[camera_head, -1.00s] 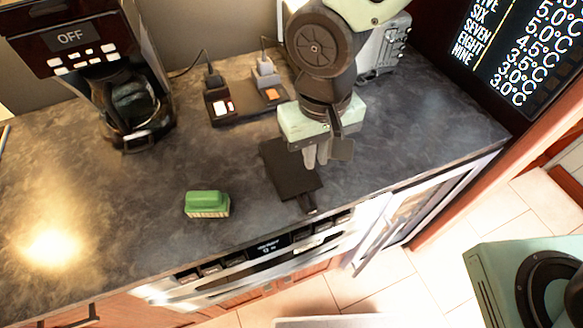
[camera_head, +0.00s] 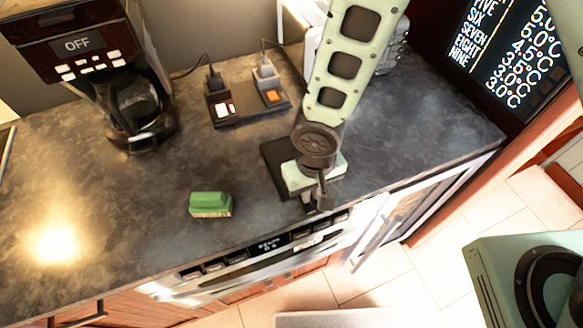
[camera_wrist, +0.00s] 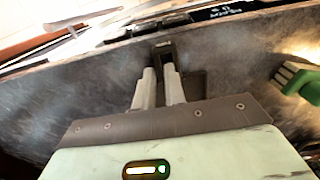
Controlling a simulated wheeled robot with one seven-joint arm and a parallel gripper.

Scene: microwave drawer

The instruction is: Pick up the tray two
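The tray (camera_head: 273,157), a dark flat plate with a short handle (camera_head: 307,207), lies on the countertop near its front edge. My gripper (camera_head: 318,192) is over its handle side and hides much of it. In the wrist view the two pale fingers of my gripper (camera_wrist: 161,72) are apart with a narrow gap, pointing toward the tray handle (camera_wrist: 164,48). The handle shows just beyond and between the fingertips. I cannot tell whether they touch it. Part of the tray (camera_wrist: 196,86) shows beside the right finger.
A green-topped brush (camera_head: 210,205) lies left of the tray. A power strip (camera_head: 247,107) with plugs is behind, and a coffee maker (camera_head: 135,105) stands at the back left. An appliance with a control panel (camera_head: 268,243) is below the counter edge.

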